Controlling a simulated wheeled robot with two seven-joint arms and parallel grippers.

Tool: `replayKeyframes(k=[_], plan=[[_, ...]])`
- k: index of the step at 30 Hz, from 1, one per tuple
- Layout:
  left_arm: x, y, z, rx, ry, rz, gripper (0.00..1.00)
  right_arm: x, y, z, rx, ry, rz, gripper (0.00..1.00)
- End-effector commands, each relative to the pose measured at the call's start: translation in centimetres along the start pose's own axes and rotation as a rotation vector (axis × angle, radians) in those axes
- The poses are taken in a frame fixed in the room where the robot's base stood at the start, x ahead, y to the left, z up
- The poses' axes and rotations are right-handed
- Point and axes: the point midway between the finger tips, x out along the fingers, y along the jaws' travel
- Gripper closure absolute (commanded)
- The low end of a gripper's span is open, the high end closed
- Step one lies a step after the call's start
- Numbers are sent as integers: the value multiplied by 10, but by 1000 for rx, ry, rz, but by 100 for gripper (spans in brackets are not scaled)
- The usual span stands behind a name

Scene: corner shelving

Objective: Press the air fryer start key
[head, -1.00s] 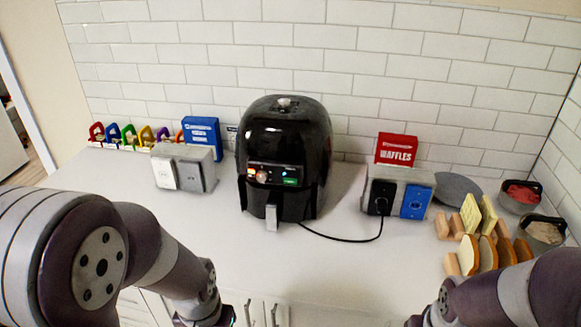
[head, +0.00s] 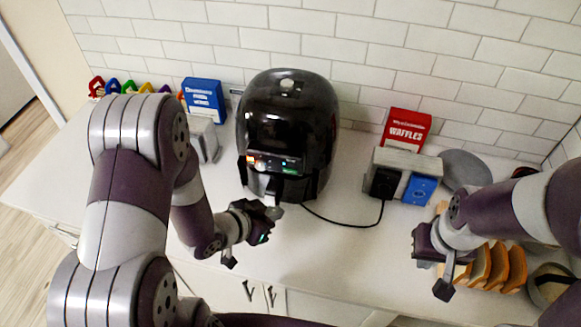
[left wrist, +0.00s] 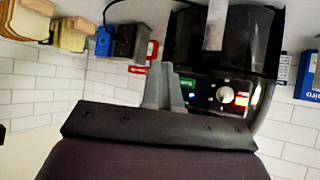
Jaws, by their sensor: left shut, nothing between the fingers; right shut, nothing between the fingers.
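The black air fryer (head: 287,120) stands against the tiled wall. Its front panel has a lit green key (head: 290,171), a knob and a red-yellow light. In the left wrist view, which is upside down, the green key (left wrist: 187,82) lies just beside the fingertips, near the knob (left wrist: 227,94). My right gripper (head: 443,285) is shut and empty above the counter's front right.
A blue box (head: 203,98) and a grey outlet block stand left of the fryer. A red waffles box (head: 407,128) and an outlet block with a plugged black cord (head: 345,223) stand right. Bread slices (head: 495,268) lie at the right.

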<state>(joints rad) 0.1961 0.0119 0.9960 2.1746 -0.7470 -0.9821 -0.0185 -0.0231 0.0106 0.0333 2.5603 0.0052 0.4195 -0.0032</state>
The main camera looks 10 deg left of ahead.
Motion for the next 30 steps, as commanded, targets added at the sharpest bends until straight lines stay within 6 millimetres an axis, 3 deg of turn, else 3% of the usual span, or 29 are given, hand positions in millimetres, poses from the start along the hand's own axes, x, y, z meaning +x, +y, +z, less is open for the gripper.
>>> replayKeyframes(k=[10, 21, 30], plan=[[6, -4, -4, 2, -2, -1, 100, 1, 0, 0, 0, 0, 0, 100], [43, -31, -30, 1, -3, -3, 100, 4, 0, 0, 0, 0, 0, 100], [60, -44, -43, 0, -3, -1, 100, 2, 0, 0, 0, 0, 0, 100]])
